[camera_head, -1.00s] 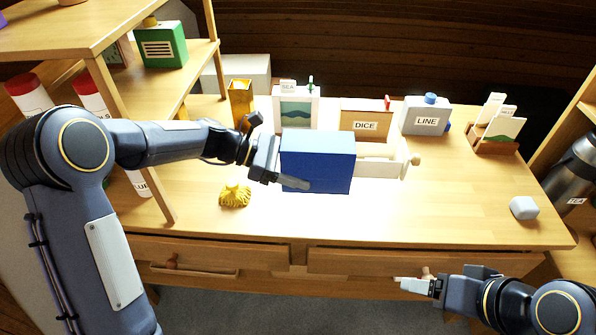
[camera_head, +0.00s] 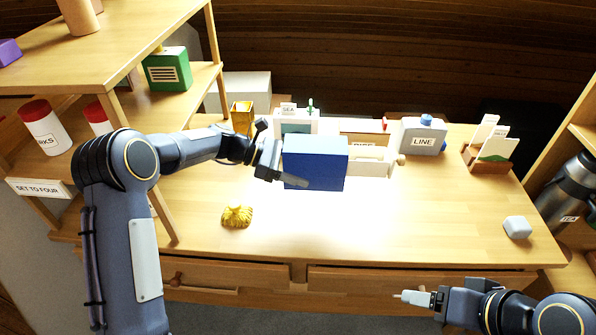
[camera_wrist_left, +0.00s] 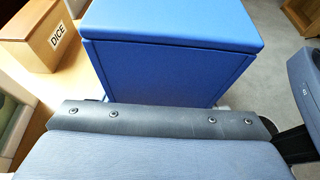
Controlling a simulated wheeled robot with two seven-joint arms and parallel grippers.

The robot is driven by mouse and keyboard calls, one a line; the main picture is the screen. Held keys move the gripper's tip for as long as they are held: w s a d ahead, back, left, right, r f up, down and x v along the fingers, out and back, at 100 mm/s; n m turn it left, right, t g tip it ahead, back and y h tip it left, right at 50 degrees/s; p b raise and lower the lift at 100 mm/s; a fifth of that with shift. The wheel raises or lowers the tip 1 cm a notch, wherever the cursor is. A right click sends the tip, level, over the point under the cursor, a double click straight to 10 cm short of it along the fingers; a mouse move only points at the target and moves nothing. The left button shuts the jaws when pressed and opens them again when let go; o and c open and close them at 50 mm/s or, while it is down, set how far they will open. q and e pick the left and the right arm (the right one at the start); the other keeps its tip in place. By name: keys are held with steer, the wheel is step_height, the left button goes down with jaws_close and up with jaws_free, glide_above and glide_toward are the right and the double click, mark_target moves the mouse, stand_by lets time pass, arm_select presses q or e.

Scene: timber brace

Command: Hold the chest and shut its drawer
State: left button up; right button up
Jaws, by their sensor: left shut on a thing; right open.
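The chest (camera_head: 316,164) is a blue box above the middle of the table. Its pale drawer (camera_head: 377,168) sticks out on the right side, with a round knob (camera_head: 401,160) at its end. My left gripper (camera_head: 287,179) is shut on the chest from its left side, one finger across the lower front. In the left wrist view the blue chest (camera_wrist_left: 165,65) fills the middle beyond the gripper body; the drawer is hidden there. My right gripper (camera_head: 416,298) is open and empty, low in front of the table's front edge, well apart from the drawer.
Behind the chest stand the DICE box (camera_head: 362,138), the SEA box (camera_head: 297,125) and the LINE container (camera_head: 422,136). A shelf (camera_head: 190,92) rises at left. The table's front middle is clear.

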arm_select(q)
steer(key=shift+w, duration=0.7)
arm_select(e)
steer(key=shift+r, duration=0.35)
arm_select(q)
steer(key=shift+f+b, duration=3.15)
steer(key=shift+f, duration=3.3)
arm_select(e)
step_height(320, 180, down, 7)
steer(key=shift+r, duration=0.15)
